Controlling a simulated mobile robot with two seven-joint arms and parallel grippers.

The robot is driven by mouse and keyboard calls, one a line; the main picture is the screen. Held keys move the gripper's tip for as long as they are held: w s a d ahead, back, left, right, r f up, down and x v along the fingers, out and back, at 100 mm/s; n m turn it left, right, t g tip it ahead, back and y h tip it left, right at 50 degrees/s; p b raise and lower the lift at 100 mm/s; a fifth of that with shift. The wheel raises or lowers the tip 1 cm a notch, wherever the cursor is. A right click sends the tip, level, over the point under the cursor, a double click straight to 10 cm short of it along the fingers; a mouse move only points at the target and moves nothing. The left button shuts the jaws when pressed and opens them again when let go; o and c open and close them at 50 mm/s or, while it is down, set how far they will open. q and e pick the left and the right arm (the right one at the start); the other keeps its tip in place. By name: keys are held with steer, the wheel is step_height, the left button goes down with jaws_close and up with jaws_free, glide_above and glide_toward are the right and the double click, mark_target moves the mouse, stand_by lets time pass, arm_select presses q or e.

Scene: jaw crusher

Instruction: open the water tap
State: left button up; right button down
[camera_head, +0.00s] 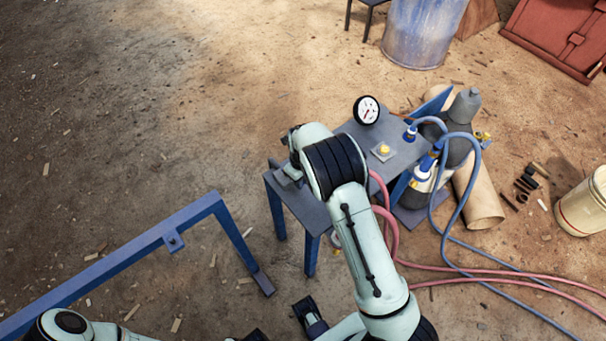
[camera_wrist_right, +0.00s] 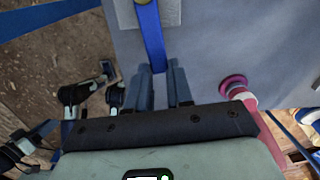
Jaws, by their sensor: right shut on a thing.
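A blue lever (camera_wrist_right: 151,35), which looks like the water tap's handle, shows at the top of the right wrist view against a grey surface. My right gripper (camera_wrist_right: 162,78) has its fingers shut on the lower end of this lever. In the head view my right wrist covers the lever, over the left part of the small metal table (camera_head: 310,212). The tap's body is not clearly seen. My left gripper (camera_head: 309,314) seems to be the dark part low in the head view, away from the table; its jaws cannot be made out.
The table carries a dial gauge (camera_head: 367,110) and a yellow button (camera_head: 384,150). Blue and pink hoses (camera_head: 461,222) run right from it, past a grey cylinder (camera_head: 462,115). A blue frame (camera_head: 120,261) stands at the left. A bucket (camera_head: 585,202) stands at the right.

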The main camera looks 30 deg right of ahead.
arm_select(q)
steer(key=shift+p+v, duration=0.65)
steer(key=shift+v, duration=0.3)
arm_select(e)
steer(key=shift+a+m, duration=0.5)
steer(key=shift+m, duration=0.3)
arm_select(q)
steer(key=shift+w+d, duration=0.1)
steer(key=shift+w, duration=0.05)
arm_select(e)
steer(key=c, duration=1)
jaws_free()
steer(key=shift+r, duration=0.1)
arm_select(q)
steer(key=shift+w+r+p, duration=0.2)
steer(key=shift+r+p, duration=0.3)
steer(key=shift+r, duration=0.05)
steer(key=shift+w+r+p, duration=0.2)
steer(key=shift+r+p, duration=0.25)
steer(key=shift+r, duration=0.05)
arm_select(e)
step_height(320, 180, up, 13)
steer(key=shift+r, duration=0.15)
steer(key=shift+s, duration=0.1)
